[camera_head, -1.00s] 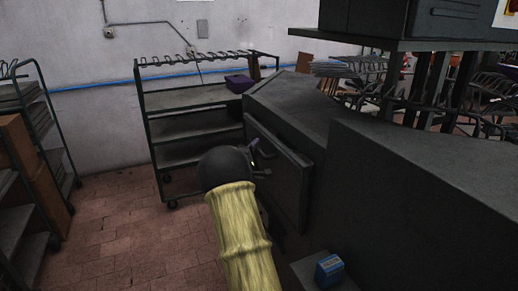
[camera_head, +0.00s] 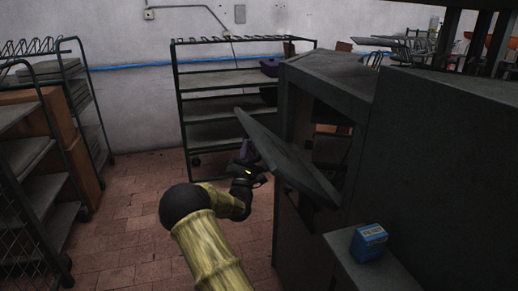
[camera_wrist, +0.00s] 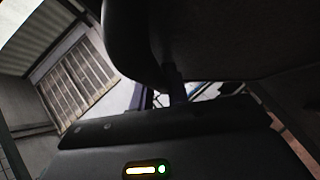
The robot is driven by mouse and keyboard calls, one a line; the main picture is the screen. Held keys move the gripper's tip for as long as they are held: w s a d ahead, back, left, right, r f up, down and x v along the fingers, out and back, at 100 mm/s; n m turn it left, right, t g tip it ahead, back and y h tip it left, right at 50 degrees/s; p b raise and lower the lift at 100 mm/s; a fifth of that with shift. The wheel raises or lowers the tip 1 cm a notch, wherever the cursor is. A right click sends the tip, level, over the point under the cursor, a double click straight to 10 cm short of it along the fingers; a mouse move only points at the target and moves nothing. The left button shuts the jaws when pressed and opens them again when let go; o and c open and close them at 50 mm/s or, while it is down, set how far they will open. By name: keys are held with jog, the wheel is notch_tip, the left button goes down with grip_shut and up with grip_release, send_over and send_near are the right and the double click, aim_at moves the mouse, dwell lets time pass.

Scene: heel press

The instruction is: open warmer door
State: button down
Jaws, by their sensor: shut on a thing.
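The warmer is the dark grey cabinet (camera_head: 325,72) right of centre in the head view. Its door (camera_head: 290,155) is a flat dark panel that stands out from the front, tilted, with a dark opening showing behind it. My gripper (camera_head: 250,160) is at the outer, left side of the door and is shut on what seems to be its handle; the handle itself is mostly hidden. In the wrist view a dark surface, probably the door (camera_wrist: 235,45), fills the upper right, close to my gripper (camera_wrist: 176,88).
A blue box (camera_head: 369,242) sits on a low ledge (camera_head: 385,270) at the lower right. A wheeled rack (camera_head: 225,135) stands behind, near the wall. Another rack with brown boxes (camera_head: 45,125) stands at the left. The tiled floor between is clear.

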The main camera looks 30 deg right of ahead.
notch_tip(320, 180, down, 15)
jog(key=a+n+t+y+b, duration=0.2)
jog(key=n+t+y+b, duration=0.4)
jog(key=n+y+b, duration=0.3)
jog(key=shift+w+a+n+t+y+b, duration=0.3)
jog(key=shift+w+a+n+t+b, duration=0.1)
jog(key=shift+n+b, duration=1.7)
jog(key=shift+r, duration=0.15)
jog(key=c, duration=1.4)
grip_release()
jog(key=shift+m, duration=0.3)
jog(key=shift+o, duration=0.2)
jog(key=shift+s, duration=0.15)
jog(key=v, duration=1.7)
jog(key=shift+f, duration=0.3)
